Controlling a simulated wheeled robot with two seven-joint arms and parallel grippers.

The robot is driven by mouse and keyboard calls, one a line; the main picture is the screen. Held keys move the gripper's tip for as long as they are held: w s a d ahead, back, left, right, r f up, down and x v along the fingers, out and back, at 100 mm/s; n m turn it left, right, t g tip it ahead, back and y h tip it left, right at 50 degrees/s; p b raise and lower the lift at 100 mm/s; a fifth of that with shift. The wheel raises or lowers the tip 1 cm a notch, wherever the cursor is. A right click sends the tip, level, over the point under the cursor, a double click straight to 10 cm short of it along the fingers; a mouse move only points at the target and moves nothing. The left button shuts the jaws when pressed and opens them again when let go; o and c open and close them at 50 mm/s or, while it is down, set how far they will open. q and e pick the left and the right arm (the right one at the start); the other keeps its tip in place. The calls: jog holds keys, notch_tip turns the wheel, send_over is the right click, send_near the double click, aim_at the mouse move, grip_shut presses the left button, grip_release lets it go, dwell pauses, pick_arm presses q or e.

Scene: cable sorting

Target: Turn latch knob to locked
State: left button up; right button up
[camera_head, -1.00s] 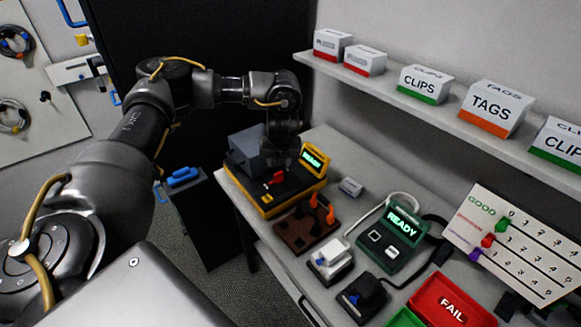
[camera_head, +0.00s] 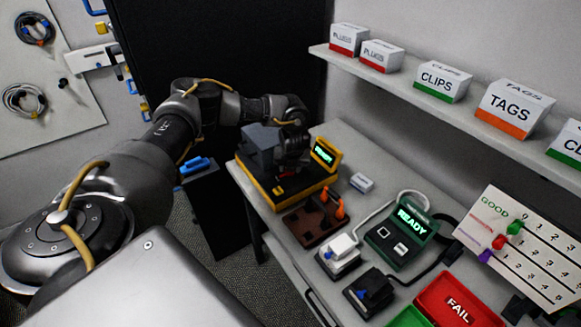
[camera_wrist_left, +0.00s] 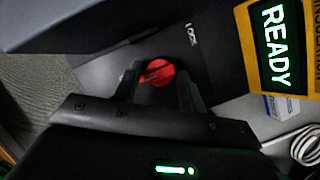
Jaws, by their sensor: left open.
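The red latch knob (camera_wrist_left: 158,73) shows in the left wrist view, on the dark top of a yellow-edged station. My left gripper (camera_wrist_left: 160,80) is open, with one finger on each side of the knob; I cannot tell whether they touch it. Small white lettering (camera_wrist_left: 192,33) lies beside the knob, too blurred to read surely. The station's screen (camera_head: 324,154) reads READY in green. My right gripper is out of view.
A brown fixture with orange pegs (camera_head: 318,222) stands in front of the station. A green READY tester (camera_head: 400,240), a white-topped block (camera_head: 338,256), a black block (camera_head: 370,293) and a red FAIL bin (camera_head: 456,303) lie to the right. A shelf with labelled boxes (camera_head: 440,82) hangs above.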

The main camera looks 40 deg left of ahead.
pick_arm(q)
jog(key=shift+a+f, duration=0.1)
jog(key=c, duration=0.6)
jog(key=shift+c, duration=0.2)
jog(key=shift+a+f+m+t+h+b, duration=0.15)
jog(key=shift+m+t+h+b, duration=0.25)
jog(key=shift+m+b, duration=0.85)
jog(key=m+h+b, duration=0.1)
jog(key=m+b, duration=0.1)
jog(key=shift+s+f+m, duration=0.1)
jog(key=shift+m, duration=0.25)
jog(key=m+h+b, duration=0.1)
jog(key=m+b, duration=0.2)
jog(key=shift+a+t, duration=0.15)
jog(key=shift+t, duration=0.25)
jog(key=shift+m+h+b, duration=0.5)
jog(key=shift+m+b, duration=0.2)
jog(key=shift+m, duration=0.4)
jog(key=shift+s, duration=0.1)
